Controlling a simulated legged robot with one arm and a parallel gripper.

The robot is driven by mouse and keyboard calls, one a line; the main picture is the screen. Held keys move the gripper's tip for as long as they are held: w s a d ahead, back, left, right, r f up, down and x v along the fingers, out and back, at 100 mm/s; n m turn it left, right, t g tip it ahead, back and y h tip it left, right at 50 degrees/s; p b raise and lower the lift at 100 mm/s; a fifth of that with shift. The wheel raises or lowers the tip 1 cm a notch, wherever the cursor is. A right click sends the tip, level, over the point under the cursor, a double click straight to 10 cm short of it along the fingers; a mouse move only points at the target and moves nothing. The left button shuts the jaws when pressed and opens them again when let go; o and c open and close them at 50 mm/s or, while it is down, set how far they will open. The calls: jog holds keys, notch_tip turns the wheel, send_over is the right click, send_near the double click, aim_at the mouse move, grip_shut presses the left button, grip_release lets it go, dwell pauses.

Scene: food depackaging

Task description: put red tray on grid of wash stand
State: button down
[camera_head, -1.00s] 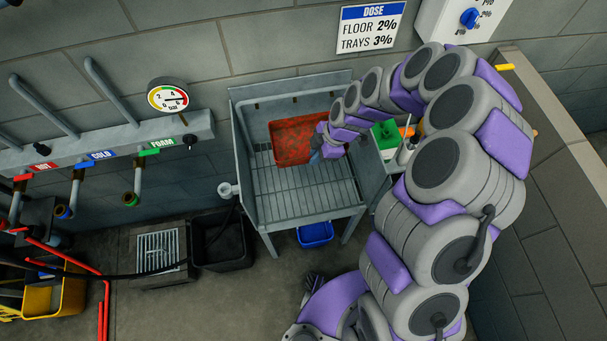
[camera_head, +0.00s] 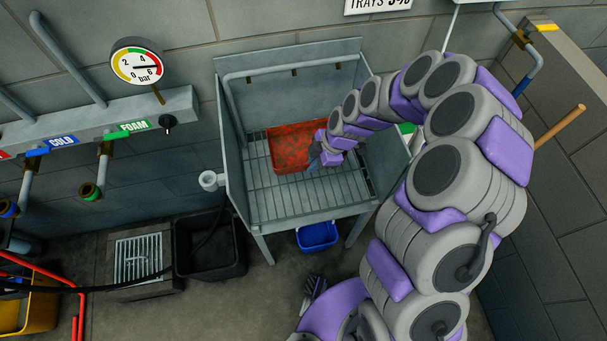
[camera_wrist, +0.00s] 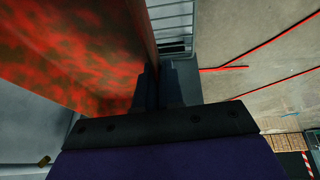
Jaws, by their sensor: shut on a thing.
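The red tray (camera_head: 294,147) has darker stains and is inside the wash stand in the head view, over the back part of the grid. My gripper (camera_head: 318,160) is at its right edge and is shut on it. In the wrist view the tray (camera_wrist: 70,50) fills the upper left, with its edge between the fingers of my gripper (camera_wrist: 158,90). The wash stand (camera_head: 226,130) is grey metal with high back and side walls. Its slatted grid (camera_head: 300,200) shows bare in front of the tray. I cannot tell whether the tray touches the grid.
A blue bin (camera_head: 318,235) sits under the stand. A black tub (camera_head: 208,245) and a floor drain (camera_head: 140,260) lie to its left. A pipe fitting (camera_head: 210,180) juts from the stand's left side. A pressure gauge (camera_head: 137,66) hangs on the wall.

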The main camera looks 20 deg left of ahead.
notch_tip(320, 180, down, 7)
jog(key=d+b, duration=0.1)
jog(key=b, duration=0.7)
send_over(309, 195)
jog(key=d, duration=0.1)
jog(key=f, duration=0.6)
jog(key=shift+w+d+f, duration=0.15)
jog(key=shift+w, duration=0.15)
jog(key=shift+d+f, duration=0.25)
jog(key=shift+f, duration=0.4)
notch_tip(309, 195, down, 3)
jog(key=shift+b, duration=0.35)
jog(key=shift+a, duration=0.1)
jog(key=c, duration=1.7)
grip_release()
jog(key=o, duration=0.4)
jog(key=shift+o, duration=0.2)
jog(key=shift+r, duration=0.15)
